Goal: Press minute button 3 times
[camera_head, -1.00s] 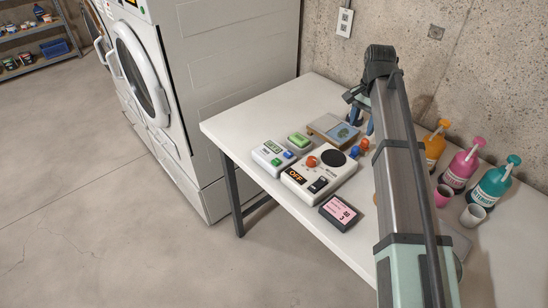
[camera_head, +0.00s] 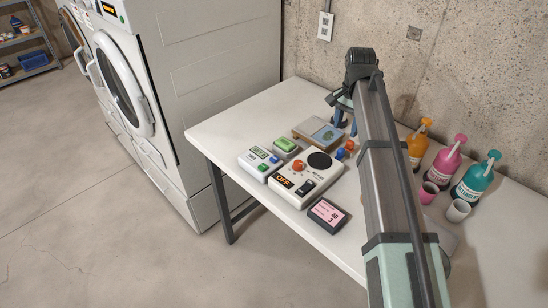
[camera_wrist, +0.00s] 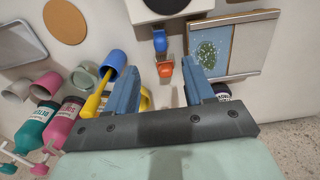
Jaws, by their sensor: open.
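A small white timer (camera_head: 260,161) with a greenish display, a green button (camera_head: 262,154) and a blue button (camera_head: 274,160) lies on the left part of the white table. Its labels are too small to read, so I cannot tell which button is the minute button. My gripper (camera_head: 342,118) is open and empty above the back of the table, right of and behind the timer; the arm partly hides it. In the wrist view, the open fingers (camera_wrist: 164,90) point toward an orange knob (camera_wrist: 164,67) and a blue knob (camera_wrist: 160,41). The timer does not show there.
A white device (camera_head: 306,180) with an OFF display, a green-topped box (camera_head: 287,145), a pink-screened block (camera_head: 328,215) and a framed panel (camera_head: 318,133) crowd around the timer. Bottles (camera_head: 444,164) and cups (camera_head: 457,211) stand at right. The table's left corner is bare.

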